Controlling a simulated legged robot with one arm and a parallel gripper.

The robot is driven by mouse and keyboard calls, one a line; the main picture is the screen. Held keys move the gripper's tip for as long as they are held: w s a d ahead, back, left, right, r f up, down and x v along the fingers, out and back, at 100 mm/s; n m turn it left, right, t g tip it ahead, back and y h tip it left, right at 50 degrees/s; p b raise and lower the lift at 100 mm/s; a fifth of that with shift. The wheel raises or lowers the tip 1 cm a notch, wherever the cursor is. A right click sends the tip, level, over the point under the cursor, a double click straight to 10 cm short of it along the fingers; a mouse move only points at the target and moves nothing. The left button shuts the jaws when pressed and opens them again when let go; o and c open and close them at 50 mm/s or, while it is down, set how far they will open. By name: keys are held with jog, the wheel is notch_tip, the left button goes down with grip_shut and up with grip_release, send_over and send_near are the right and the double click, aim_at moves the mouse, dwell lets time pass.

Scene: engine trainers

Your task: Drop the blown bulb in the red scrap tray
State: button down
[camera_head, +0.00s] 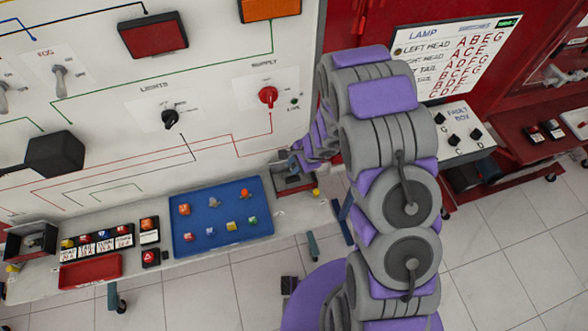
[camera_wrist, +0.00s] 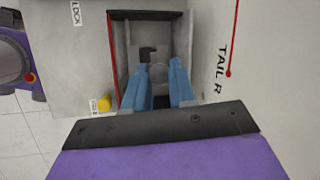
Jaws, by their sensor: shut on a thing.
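My gripper (camera_wrist: 158,78) has two blue fingers shut on a small grey rounded bulb (camera_wrist: 158,73). The fingers reach into or just over an open grey lamp housing (camera_wrist: 120,50) beside the "TAIL R" lettering. I cannot tell whether the bulb is seated or free, or see that it is blown. In the head view my gripper (camera_head: 298,160) is at the housing (camera_head: 291,184) on the right end of the bench, partly hidden by my arm. The red scrap tray (camera_head: 91,271) lies at the bench's front left, well away from the gripper, and looks empty.
A blue tray (camera_head: 222,232) with several small coloured fuses and bulbs lies between the housing and the red tray. A labelled fuse row (camera_head: 97,242) stands behind the red tray. A yellow knob (camera_wrist: 104,104) is beside the housing. The switch panel (camera_head: 215,100) rises behind the bench.

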aim_at(295, 165)
notch_tip(295, 165, up, 4)
jog(key=shift+p, duration=0.55)
jog(key=shift+a+r+p, duration=0.1)
jog(key=shift+r+p, duration=0.45)
jog(key=shift+r, duration=0.3)
jog(key=shift+r+p, duration=1.6)
jog(key=shift+r, duration=0.55)
